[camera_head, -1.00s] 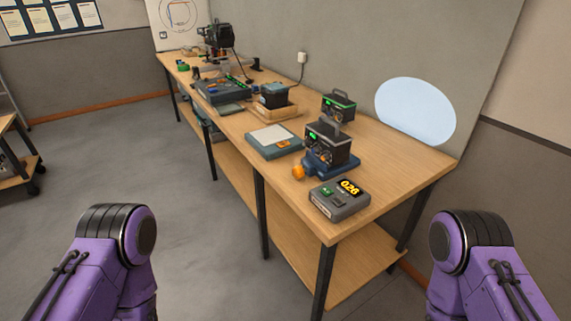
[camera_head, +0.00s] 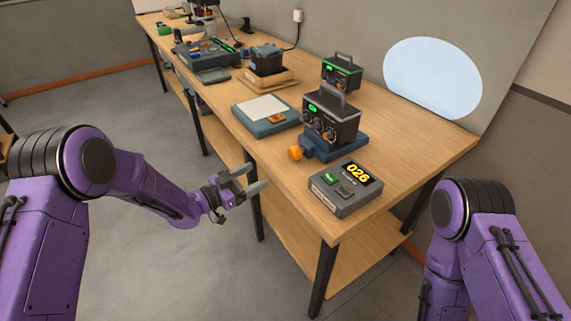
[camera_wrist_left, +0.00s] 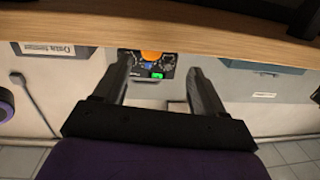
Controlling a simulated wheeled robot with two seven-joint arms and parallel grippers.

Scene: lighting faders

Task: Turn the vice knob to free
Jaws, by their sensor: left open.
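The orange vice knob (camera_head: 295,153) sticks out of the front left side of a blue vice (camera_head: 345,148) on the bench. A black device (camera_head: 330,118) with a handle and dials stands in the vice. My left gripper (camera_head: 257,176) is open and empty, in front of the bench edge, left of and lower than the knob, and apart from it. In the left wrist view an orange round part, likely the knob (camera_wrist_left: 151,55), shows between the spread fingers, partly cut by the bench edge. My right gripper is out of view; only its arm shows.
A teal pad (camera_head: 254,127) lies behind left. A second black device (camera_head: 341,73) stands farther back.

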